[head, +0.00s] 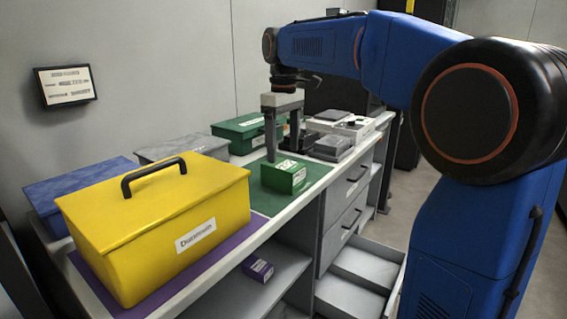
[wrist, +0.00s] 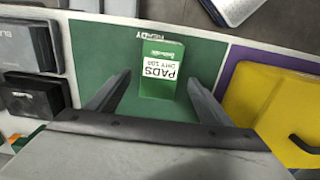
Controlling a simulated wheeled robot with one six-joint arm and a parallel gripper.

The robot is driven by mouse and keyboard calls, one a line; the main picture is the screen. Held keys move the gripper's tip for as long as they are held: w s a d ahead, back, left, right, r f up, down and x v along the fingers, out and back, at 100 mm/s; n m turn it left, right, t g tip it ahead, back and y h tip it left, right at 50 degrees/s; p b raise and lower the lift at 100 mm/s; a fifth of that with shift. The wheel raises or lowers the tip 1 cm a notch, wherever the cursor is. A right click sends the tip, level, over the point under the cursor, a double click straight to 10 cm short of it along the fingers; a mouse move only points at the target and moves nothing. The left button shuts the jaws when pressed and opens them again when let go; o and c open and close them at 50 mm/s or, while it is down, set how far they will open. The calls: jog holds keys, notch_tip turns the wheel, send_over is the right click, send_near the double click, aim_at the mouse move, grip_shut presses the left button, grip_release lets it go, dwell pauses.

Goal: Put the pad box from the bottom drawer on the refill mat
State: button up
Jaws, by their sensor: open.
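A green pad box (head: 284,178) with a white label stands on a green mat (head: 315,180) on the bench. In the wrist view the pad box (wrist: 161,72) reads "PADS"; the green mat (wrist: 205,55) has partly legible lettering, seemingly "READY". My gripper (head: 284,154) is open just above and behind the box. In the wrist view the fingers of my gripper (wrist: 159,80) are spread to either side of the box's near end, with visible gaps. The bottom drawer (head: 362,268) is pulled out, and its visible part looks empty.
A yellow handled box (head: 150,225) stands on a purple mat (head: 236,232) in front. Blue (head: 75,185), grey (head: 178,148) and dark green (head: 240,130) boxes line the wall. A small purple box (head: 257,268) lies on the shelf below. Grey devices (head: 332,147) stand farther back.

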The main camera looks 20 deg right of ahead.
aim_at(283, 164)
jog(key=shift+r, duration=1.9)
